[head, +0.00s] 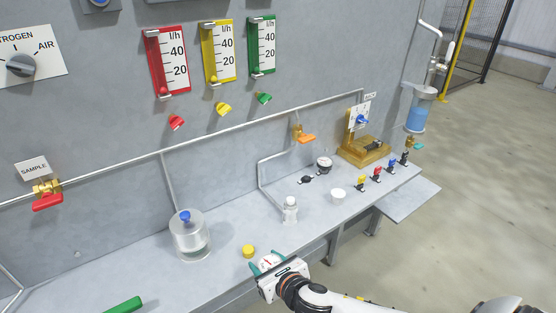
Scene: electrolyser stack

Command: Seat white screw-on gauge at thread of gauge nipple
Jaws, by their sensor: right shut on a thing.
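My right gripper (267,264) is at the front edge of the bench, low in the middle of the head view. Its teal fingertips are shut on a small white gauge (269,262) with a red mark on its face. The gripper body hides part of the gauge, and its threaded end does not show. The gauge is beside a yellow cap and apart from the wall piping. I cannot make out the gauge nipple or its thread for certain. My left gripper is not in view.
A clear jar (189,236), yellow cap (248,251), white bottle (290,210), white cup (338,195) and black-rimmed gauge (324,164) stand on the bench (225,277). Several coloured fittings (377,175) line its right end. A grey pipe (221,133) runs along the wall.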

